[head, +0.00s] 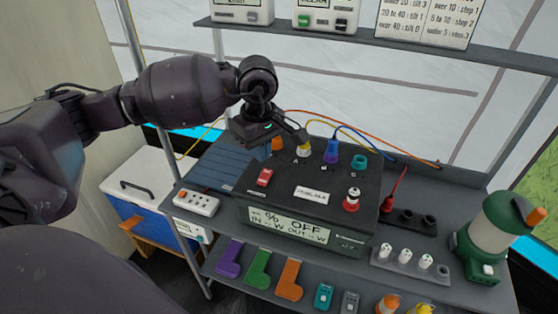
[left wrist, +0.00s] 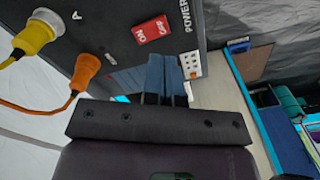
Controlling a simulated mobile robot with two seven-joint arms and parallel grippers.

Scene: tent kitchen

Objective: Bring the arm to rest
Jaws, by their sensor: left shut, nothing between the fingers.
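My left arm (head: 180,88) reaches in from the left in the head view. Its gripper (head: 298,134) is shut and empty, above the back left of a black power station (head: 310,190), close to the yellow plug (head: 303,150) in socket A. I cannot tell whether it touches the plug. My right gripper is not in view.
The power station's display (head: 288,224) reads OFF. A blue plug (head: 331,150), a red switch (head: 264,177), a folded blue panel (head: 225,165) and a white power strip (head: 197,203) are nearby. A green lantern (head: 492,240) stands right. An upper shelf (head: 390,48) hangs overhead.

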